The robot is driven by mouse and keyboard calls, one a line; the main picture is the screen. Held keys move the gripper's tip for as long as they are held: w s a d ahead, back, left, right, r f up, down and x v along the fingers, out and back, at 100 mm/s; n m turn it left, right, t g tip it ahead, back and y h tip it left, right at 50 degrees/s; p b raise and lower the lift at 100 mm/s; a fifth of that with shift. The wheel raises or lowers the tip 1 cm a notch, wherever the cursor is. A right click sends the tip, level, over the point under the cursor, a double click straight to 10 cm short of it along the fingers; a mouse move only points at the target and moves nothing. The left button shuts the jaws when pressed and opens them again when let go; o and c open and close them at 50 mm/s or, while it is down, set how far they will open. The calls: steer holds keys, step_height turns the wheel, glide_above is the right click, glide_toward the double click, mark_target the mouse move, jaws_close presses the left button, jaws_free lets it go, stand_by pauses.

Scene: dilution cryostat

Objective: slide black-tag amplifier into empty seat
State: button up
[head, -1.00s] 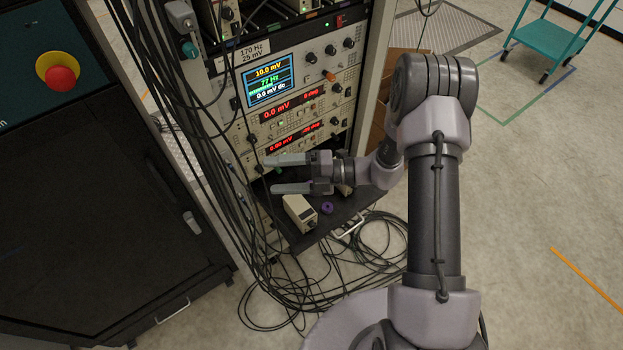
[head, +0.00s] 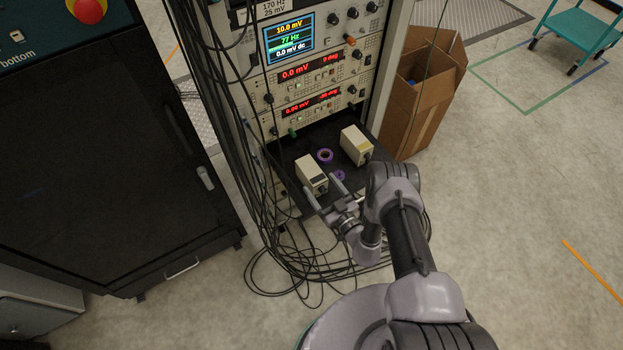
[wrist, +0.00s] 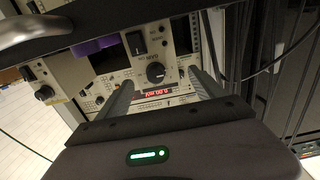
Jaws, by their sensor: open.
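The black-tag amplifier (head: 310,172) is a small cream box with a dark tag near its front end. It lies on the left part of the black pull-out shelf (head: 288,150). My gripper (head: 321,184) is open at its front end, one finger to each side, not closed on it. In the wrist view a panel with a black switch and a knob, seemingly the amplifier's front (wrist: 145,55), shows between the open fingers (wrist: 160,76). I cannot tell whether the fingers touch it. I cannot make out the empty seat in the current views.
A second cream amplifier (head: 355,145) with a yellowish tag stands to the right. Two purple rolls (head: 325,156) lie between the boxes. Black cables (head: 245,130) hang along the rack's left side and coil on the floor. A cardboard box (head: 425,95) stands right of the rack.

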mark_target(314, 173)
steer(key=b+x, duration=0.2)
steer(key=x, duration=0.2)
steer(key=shift+w+a+f, duration=0.1)
steer(key=shift+w+a, duration=0.1)
steer(key=shift+w, duration=0.1)
steer(key=shift+w+a, duration=0.2)
steer(key=shift+w, duration=0.15)
jaws_close()
